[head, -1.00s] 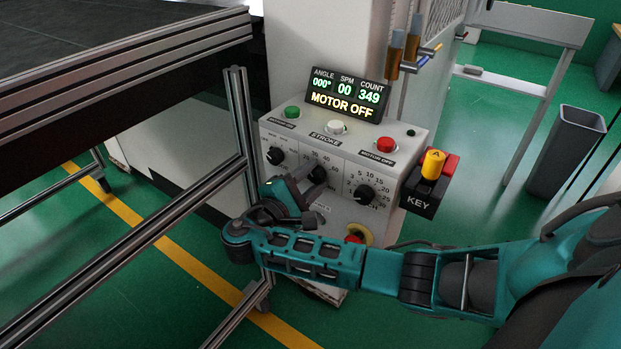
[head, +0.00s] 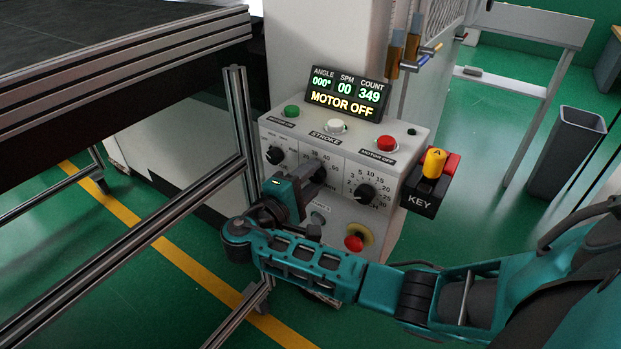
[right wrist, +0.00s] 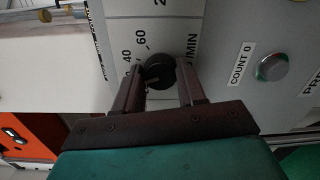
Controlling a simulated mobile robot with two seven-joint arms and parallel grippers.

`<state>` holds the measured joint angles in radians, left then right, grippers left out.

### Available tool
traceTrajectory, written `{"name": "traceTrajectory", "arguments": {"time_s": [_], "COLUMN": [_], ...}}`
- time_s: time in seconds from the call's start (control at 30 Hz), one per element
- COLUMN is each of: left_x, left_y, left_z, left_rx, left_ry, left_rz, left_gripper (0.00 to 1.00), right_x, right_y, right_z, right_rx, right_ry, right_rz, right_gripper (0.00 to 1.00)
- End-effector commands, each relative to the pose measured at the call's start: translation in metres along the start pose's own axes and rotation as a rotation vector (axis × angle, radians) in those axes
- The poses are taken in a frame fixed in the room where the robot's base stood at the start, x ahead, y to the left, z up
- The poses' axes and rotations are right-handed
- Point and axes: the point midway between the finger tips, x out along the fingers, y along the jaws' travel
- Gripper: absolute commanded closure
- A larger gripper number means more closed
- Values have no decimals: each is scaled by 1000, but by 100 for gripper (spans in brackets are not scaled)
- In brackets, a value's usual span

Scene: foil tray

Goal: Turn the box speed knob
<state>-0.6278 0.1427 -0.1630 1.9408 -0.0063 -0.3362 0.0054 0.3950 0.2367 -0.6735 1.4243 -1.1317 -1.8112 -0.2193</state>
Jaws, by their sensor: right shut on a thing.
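The speed knob is the black middle knob (right wrist: 158,72) on the front of the control box (head: 410,150). In the right wrist view it lies between the two fingertips, beside a scale with 40, 60 and "/MIN". My right gripper (right wrist: 160,80) is shut on this knob. In the head view the right gripper (head: 308,182) reaches the box front from below and hides most of the knob and part of its scale. My left gripper is not in view.
A left knob (head: 274,155) and right knob (head: 365,192) flank it. A red stop button (head: 355,242) sits below, and a key switch (head: 424,190) at the right. The display (head: 346,95) reads MOTOR OFF. A metal frame post (head: 243,130) stands close on the left.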

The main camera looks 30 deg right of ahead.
Motion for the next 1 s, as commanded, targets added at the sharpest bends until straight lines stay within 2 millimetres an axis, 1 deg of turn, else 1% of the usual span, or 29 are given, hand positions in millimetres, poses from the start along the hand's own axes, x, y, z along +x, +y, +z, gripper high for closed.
{"name": "traceTrajectory", "arguments": {"time_s": [0.13, 0.17, 0.4, 0.43, 0.67, 0.77, 0.87, 1.0], "left_x": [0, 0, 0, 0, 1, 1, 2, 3], "left_y": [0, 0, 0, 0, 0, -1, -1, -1], "left_z": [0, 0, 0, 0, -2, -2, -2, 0], "left_rx": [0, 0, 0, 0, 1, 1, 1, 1], "left_ry": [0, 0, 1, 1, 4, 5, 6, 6], "left_rz": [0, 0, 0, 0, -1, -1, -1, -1], "left_gripper": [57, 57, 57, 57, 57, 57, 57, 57], "right_x": [-1, -1, -1, -1, -1, -7, -22, -52], "right_y": [-2, -2, -1, -1, 0, -1, -1, -2], "right_z": [0, 0, 0, 0, 0, 0, -1, -1], "right_rx": [-4, -4, -3, -3, -2, -3, -2, -2], "right_ry": [2, 2, 1, 1, 1, 2, 4, 5], "right_rz": [-4, -4, -3, -2, -1, -3, -4, -6], "right_gripper": [91, 59, 36, 35, 35, 35, 35, 35]}}
